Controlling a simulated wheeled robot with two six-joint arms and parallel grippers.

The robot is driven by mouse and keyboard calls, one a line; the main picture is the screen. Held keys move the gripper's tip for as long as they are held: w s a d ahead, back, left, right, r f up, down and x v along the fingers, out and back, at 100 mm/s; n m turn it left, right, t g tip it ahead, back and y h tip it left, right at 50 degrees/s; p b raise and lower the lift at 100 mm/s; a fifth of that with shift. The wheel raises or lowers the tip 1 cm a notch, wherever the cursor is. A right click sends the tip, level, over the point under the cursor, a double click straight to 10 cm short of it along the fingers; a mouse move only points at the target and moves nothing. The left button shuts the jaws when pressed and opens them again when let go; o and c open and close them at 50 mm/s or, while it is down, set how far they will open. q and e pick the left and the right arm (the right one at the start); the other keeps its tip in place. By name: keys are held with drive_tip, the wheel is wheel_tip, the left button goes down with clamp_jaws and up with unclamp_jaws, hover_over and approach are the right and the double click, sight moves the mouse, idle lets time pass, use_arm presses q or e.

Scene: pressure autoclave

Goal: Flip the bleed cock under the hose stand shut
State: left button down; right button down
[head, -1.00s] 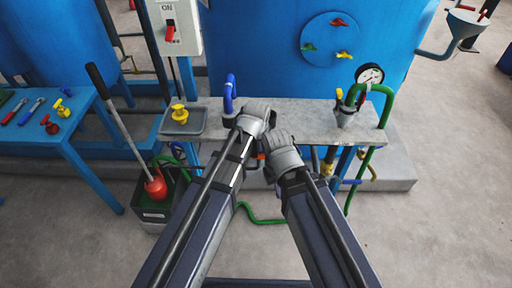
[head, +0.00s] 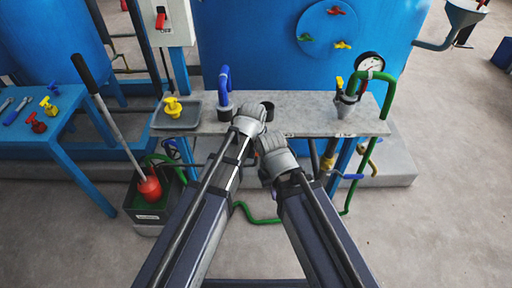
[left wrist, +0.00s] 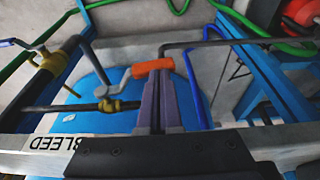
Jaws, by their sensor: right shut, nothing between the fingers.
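In the left wrist view, an orange handle (left wrist: 153,68) lies at the tips of my left gripper (left wrist: 158,76). The fingers are side by side with almost no gap; I cannot tell whether they touch the handle. A brass fitting (left wrist: 107,105) on a dark pipe is left of them, and an upside-down BLEED label (left wrist: 62,142) is on the near edge. In the head view my left gripper (head: 248,122) is at the front edge of the grey shelf (head: 308,112). My right gripper (head: 270,152) is shut and empty just right of it, lower. What is under the shelf there is mostly hidden.
A blue tank (head: 250,50) is behind. Floor at right is open.

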use_arm(q)
drive_tip(key=shift+r, duration=0.15)
use_arm(e)
drive_tip(key=shift+r, duration=0.15)
